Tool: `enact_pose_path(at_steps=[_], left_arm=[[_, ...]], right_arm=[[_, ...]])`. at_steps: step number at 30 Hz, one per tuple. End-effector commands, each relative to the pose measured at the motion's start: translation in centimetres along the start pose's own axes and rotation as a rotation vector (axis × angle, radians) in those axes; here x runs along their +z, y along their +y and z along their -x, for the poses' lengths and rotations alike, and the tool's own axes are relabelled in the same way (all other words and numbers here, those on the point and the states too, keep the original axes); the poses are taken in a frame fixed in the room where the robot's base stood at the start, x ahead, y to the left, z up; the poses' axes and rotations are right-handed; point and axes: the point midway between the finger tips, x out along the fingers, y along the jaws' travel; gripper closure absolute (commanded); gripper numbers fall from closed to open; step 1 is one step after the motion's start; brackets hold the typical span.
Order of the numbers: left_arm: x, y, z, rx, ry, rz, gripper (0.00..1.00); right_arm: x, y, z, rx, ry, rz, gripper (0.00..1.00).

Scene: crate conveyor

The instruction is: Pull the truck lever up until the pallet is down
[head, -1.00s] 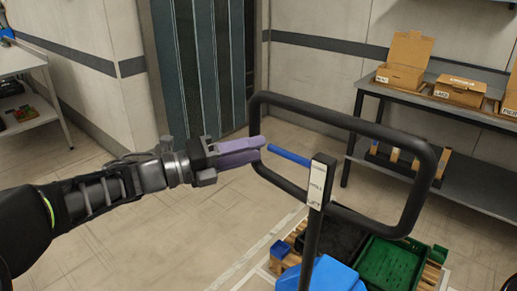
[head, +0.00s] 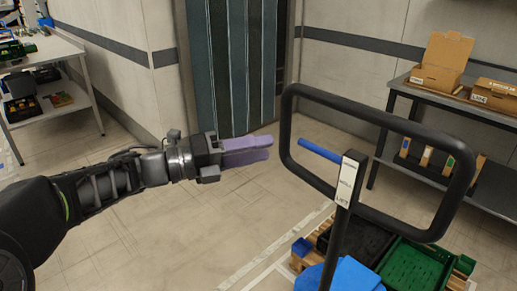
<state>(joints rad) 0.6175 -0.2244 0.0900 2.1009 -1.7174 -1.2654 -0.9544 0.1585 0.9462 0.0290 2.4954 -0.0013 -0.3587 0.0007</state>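The truck's black loop handle (head: 385,118) stands at the centre right on a dark post. My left gripper (head: 270,148) has purple fingers lying together, empty, pointing right at the lever's free end. A small gap shows between fingertips and lever. The pallet (head: 458,283) is low at the bottom right, mostly hidden under crates; its height above the floor cannot be told. My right gripper is not in view.
A green crate (head: 415,268) and a dark crate sit on the pallet, with a blue part of the truck (head: 352,275) in front. A grey table (head: 460,105) with cardboard boxes stands at the back right, a workbench (head: 40,55) at the left. The floor between is clear.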

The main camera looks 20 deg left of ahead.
Motion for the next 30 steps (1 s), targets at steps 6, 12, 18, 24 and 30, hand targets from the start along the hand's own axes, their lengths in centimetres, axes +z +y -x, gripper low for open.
enact_pose_path(at_steps=[6,12,18,24,30], left_arm=[[0.0,0.1,0.0,0.0,0.0,-0.001,0.62],[0.0,0.0,0.0,0.0,0.0,0.0,0.62],[0.0,0.0,0.0,0.0,0.0,0.0,0.62],[2.0,0.7,0.1,0.019,-0.086,0.146,0.62],[7.7,7.3,0.7,-0.039,-0.449,0.737,0.62]], right_arm=[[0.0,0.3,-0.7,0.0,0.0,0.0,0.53],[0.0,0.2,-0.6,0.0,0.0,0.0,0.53],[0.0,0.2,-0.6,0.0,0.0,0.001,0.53],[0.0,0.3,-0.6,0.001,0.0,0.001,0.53],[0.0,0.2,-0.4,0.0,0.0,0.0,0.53]])
